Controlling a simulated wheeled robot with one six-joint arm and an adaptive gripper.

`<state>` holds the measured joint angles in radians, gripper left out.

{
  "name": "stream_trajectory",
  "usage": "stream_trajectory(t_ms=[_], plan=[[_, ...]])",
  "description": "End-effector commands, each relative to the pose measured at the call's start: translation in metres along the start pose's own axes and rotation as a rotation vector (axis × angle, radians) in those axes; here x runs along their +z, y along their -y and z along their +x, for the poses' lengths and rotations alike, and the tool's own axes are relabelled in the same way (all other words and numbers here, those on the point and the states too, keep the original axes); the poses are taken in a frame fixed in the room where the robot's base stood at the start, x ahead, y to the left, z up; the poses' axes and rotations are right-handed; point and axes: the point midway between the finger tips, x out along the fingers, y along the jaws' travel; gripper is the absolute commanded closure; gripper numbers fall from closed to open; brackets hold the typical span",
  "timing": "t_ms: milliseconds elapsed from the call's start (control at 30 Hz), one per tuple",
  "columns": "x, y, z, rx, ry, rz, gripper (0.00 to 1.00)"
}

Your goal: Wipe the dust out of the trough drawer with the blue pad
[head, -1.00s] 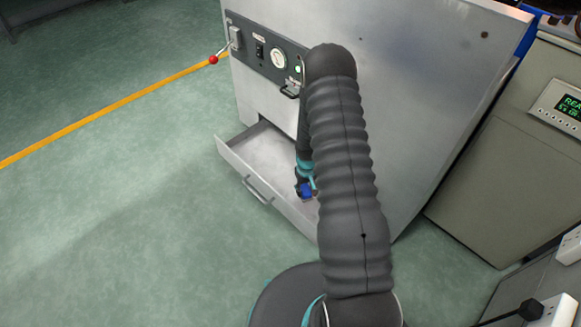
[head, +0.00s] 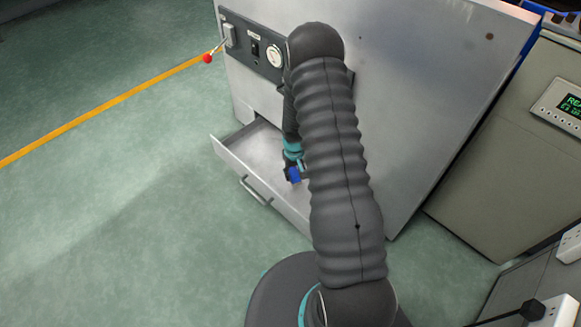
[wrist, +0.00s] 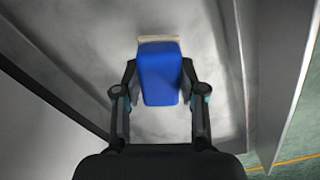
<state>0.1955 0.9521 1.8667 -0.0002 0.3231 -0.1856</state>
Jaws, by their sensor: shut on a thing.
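The trough drawer (head: 232,158) is pulled out from the lower front of the grey metal cabinet. Its grey floor (wrist: 208,40) shows cloudy, mottled patches in the wrist view. My gripper (wrist: 158,88) is shut on the blue pad (wrist: 160,72), with one finger on each side of it. The pad has a pale strip along its far edge. In the head view the blue pad (head: 293,175) is inside the drawer, low near its floor. Whether it touches the floor is hard to tell. My arm hides the drawer's right part.
The drawer's front wall (wrist: 275,60) with its handle (head: 256,191) stands beside the pad. The cabinet (head: 410,110) rises behind, with a gauge (head: 275,56) and a red-knobbed lever (head: 208,58) above. A beige unit (head: 500,150) stands at right. The green floor at left is clear.

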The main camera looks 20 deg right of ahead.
Motion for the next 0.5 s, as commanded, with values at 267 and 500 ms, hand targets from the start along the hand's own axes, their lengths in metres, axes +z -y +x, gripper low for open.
stream_trajectory(t_ms=[267,500], plan=[[-0.001,0.002,-0.028,0.000,-0.001,-0.004,0.92],[0.000,0.003,-0.037,0.000,0.001,-0.006,0.92]])
